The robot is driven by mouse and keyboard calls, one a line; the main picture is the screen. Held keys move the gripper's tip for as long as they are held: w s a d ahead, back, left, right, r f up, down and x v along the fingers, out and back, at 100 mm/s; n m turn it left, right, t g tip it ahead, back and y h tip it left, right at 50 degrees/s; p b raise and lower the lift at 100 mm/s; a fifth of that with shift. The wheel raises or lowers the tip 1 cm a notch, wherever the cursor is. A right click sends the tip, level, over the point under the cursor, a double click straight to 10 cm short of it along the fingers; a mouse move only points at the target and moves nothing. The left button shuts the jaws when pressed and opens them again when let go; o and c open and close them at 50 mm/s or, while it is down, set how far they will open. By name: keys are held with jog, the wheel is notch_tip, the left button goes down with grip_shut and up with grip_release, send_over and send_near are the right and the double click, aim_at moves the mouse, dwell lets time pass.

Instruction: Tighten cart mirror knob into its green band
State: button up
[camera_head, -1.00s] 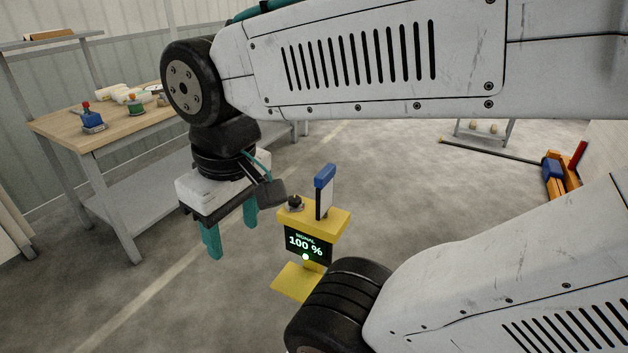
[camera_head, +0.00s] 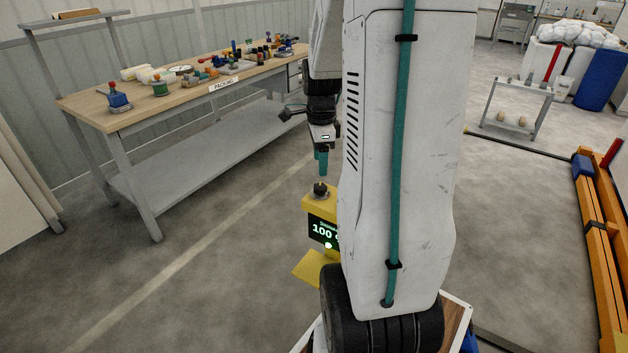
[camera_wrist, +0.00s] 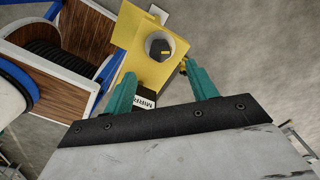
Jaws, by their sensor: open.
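The mirror knob (camera_head: 320,190) is a dark knob on top of a yellow stand (camera_head: 318,203). In the wrist view the knob (camera_wrist: 160,47) is black with a yellow mark, set in a grey ring. My gripper (camera_head: 321,163) hangs just above the knob, teal fingers pointing down. In the wrist view my gripper (camera_wrist: 160,69) is open, with the knob beyond and between its fingertips, apart from them. The stand's display (camera_head: 323,231) shows 100, its right part hidden by my arm. A partly covered label (camera_wrist: 145,101) lies between the fingers. I cannot make out a green band.
A wooden workbench (camera_head: 88,112) with several small coloured items stands at the left. Orange beams (camera_head: 600,240) lie at the right, and a small grey rack (camera_head: 517,105) stands behind. The floor left of the stand is clear.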

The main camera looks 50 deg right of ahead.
aim_at(320, 186)
notch_tip(320, 186, down, 8)
jog(key=shift+r, duration=0.1)
dwell(0.4)
jog(key=c, duration=1)
